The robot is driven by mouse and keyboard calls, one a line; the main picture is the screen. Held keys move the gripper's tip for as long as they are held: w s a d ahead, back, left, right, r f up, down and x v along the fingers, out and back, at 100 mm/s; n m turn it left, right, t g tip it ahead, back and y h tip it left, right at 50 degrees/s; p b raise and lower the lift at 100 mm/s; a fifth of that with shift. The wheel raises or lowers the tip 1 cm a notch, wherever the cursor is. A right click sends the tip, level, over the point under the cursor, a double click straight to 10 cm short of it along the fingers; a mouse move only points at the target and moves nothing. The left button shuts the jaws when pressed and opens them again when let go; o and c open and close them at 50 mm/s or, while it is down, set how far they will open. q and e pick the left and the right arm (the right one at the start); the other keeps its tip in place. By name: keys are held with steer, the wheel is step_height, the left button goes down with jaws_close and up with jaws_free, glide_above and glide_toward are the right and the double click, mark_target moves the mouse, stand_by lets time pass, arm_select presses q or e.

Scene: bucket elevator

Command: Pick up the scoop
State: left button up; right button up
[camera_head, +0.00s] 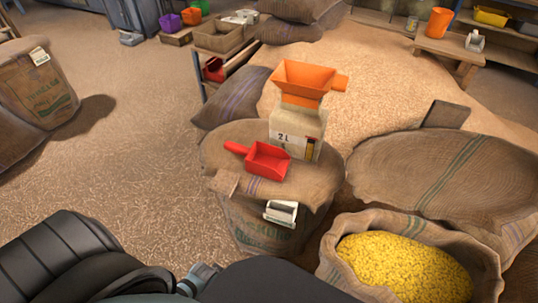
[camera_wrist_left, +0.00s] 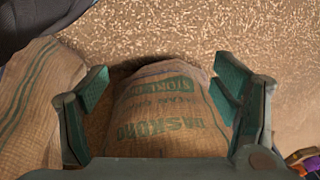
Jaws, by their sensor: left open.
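A red scoop (camera_head: 267,160) lies on the flat top of a burlap sack (camera_head: 222,150) in the middle of the head view. Its handle points left. My left gripper (camera_wrist_left: 162,80) is open and empty in the left wrist view, with its two teal fingers wide apart. Between and beyond them is a burlap sack (camera_wrist_left: 165,110) with green lettering. The scoop does not show in that view. In the head view my dark left arm crosses the bottom edge, apart from the scoop. My right gripper is out of view.
Behind the scoop stands a pale box marked 2 L (camera_head: 298,135) with an orange hopper-like piece (camera_head: 303,78) on top. A white device (camera_head: 281,213) is at the sack's front. An open sack of yellow grain (camera_head: 400,265) stands front right.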

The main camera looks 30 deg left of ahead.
arm_select(q)
steer(key=shift+o, duration=1.1)
steer(key=w+r, duration=0.5)
steer(key=w, duration=0.1)
steer(key=shift+a+t, duration=0.3)
step_height(320, 180, up, 32)
steer(key=r+n+t, duration=0.1)
steer(key=n, duration=0.1)
glide_above(238, 146)
steer(key=s, duration=0.4)
steer(key=shift+h, duration=0.3)
steer(key=b+x, duration=0.2)
steer(key=x, duration=0.2)
steer(key=b+x, duration=0.2)
steer(key=x, duration=0.3)
steer(key=b+x, duration=0.3)
steer(key=x, duration=0.1)
steer(key=shift+d+f, duration=0.25)
steer(key=shift+f, duration=0.15)
steer(key=shift+w, duration=0.1)
steer(key=shift+r, duration=0.1)
steer(key=shift+c, duration=0.7)
steer(key=c, duration=1)
steer(key=shift+c, duration=0.2)
